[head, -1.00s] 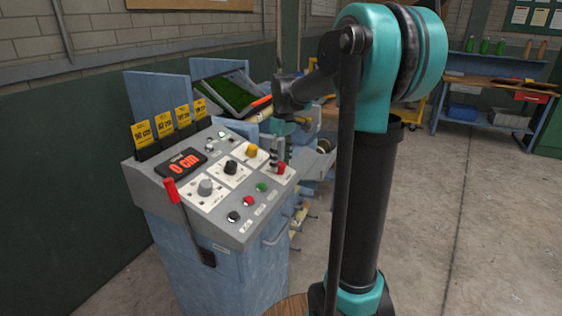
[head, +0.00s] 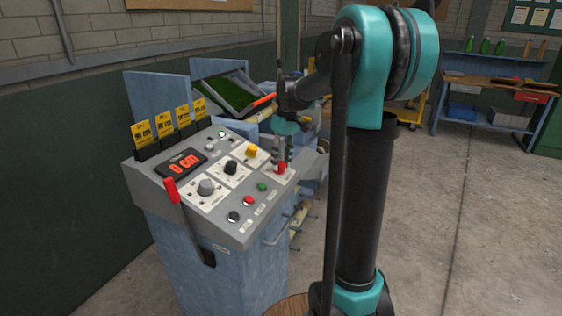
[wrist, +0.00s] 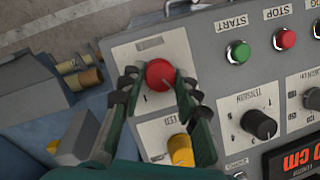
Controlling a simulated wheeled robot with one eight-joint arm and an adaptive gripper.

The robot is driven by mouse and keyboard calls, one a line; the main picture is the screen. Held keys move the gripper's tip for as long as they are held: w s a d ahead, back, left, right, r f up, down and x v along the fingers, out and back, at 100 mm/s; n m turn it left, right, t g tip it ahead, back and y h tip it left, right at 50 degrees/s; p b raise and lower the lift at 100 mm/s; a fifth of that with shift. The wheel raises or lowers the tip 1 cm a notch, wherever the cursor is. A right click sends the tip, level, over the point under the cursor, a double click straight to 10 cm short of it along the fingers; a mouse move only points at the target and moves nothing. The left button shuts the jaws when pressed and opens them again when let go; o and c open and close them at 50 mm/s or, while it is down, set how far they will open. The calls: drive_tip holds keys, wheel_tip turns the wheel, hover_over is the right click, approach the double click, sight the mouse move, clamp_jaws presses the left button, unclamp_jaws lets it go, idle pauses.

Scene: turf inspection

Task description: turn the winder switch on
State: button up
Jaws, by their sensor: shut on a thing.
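A round red knob (wrist: 160,74) sits on a white plate at the corner of the grey control panel (head: 222,224). In the head view the red knob (head: 281,168) is at the panel's right end, partly covered by my gripper (head: 281,150). In the wrist view my gripper (wrist: 159,80) has one finger on each side of the knob and is shut on it. The label above the knob is too small to read. The knob's exact pointer angle is hard to tell.
A yellow knob (wrist: 181,150) lies close beside the fingers, with a black tension knob (wrist: 259,124) further right. Green start (wrist: 238,52) and red stop (wrist: 284,39) buttons are near. A red-handled lever (head: 171,190) and a display reading 0 cm (head: 182,162) are at the panel's left.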

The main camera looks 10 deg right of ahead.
drive_tip(key=m, duration=0.2)
drive_tip(key=m+y, duration=0.1)
drive_tip(key=shift+d+m, duration=0.2)
drive_tip(key=shift+m, duration=0.2)
drive_tip(key=m+y, duration=0.1)
drive_tip(key=m, duration=0.4)
drive_tip(key=m+y, duration=0.1)
drive_tip(key=m, duration=0.1)
drive_tip(key=shift+d+f+y, duration=0.1)
drive_tip(key=shift+d+y, duration=0.05)
drive_tip(key=shift+y, duration=0.15)
drive_tip(key=shift+m+t+y, duration=0.4)
drive_tip(key=shift+m+y, duration=0.2)
drive_tip(key=shift+m, duration=1.3)
drive_tip(key=shift+d, duration=0.1)
drive_tip(key=o, duration=1.2)
drive_tip(key=shift+c, duration=0.2)
drive_tip(key=v, duration=1.2)
